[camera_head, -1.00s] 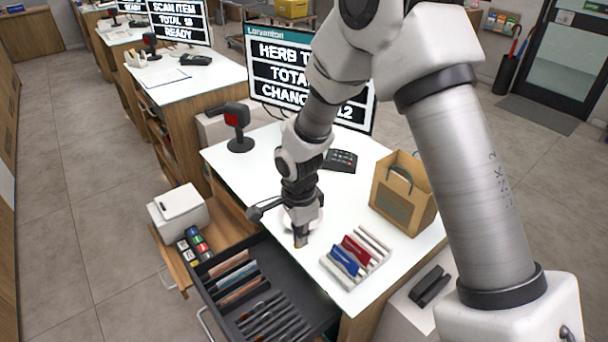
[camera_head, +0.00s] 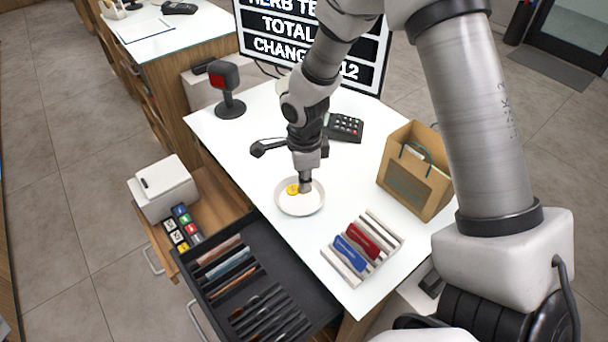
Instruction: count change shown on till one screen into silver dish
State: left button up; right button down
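The till one screen (camera_head: 268,46) stands at the back of the counter and reads "HERB TE", "TOTAL" and "CHANG", with "12" to the right. My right arm hides part of it. The dish (camera_head: 286,207) is a pale round plate on the counter. A yellow coin-like piece (camera_head: 292,189) lies in its left part. My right gripper (camera_head: 306,187) points down into the dish, just right of the yellow piece. Its fingertips are too small to show whether they are apart or hold anything. My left gripper is not in view.
An open black cash drawer (camera_head: 262,268) with notes and dark slots juts out at the front left. A paper bag (camera_head: 417,170), a rack (camera_head: 363,246) with blue and red packets, a card terminal (camera_head: 343,127) and a scanner (camera_head: 229,92) stand around the dish.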

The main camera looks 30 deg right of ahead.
jog(key=shift+w+d+f, duration=0.1)
jog(key=shift+w+f, duration=0.15)
jog(key=shift+f, duration=0.25)
jog(key=shift+w+d+f, duration=0.1)
jog(key=shift+w+f, duration=0.15)
jog(key=shift+f, duration=0.2)
jog(key=shift+s+a+r, duration=0.2)
jog(key=shift+s+r, duration=0.1)
jog(key=shift+s, duration=0.05)
jog(key=c, duration=1.6)
grip_release()
jog(key=shift+s+a, duration=0.1)
jog(key=shift+s, duration=0.05)
jog(key=o, duration=0.4)
jog(key=shift+c, duration=0.2)
jog(key=shift+w+d+f, duration=0.1)
jog(key=shift+w+d, duration=0.1)
jog(key=shift+w, duration=0.1)
pick_arm(q)
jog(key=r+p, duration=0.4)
jog(key=p, duration=0.1)
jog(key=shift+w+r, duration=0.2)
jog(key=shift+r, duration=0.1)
pick_arm(e)
notch_tip(320, 180, up, 18)
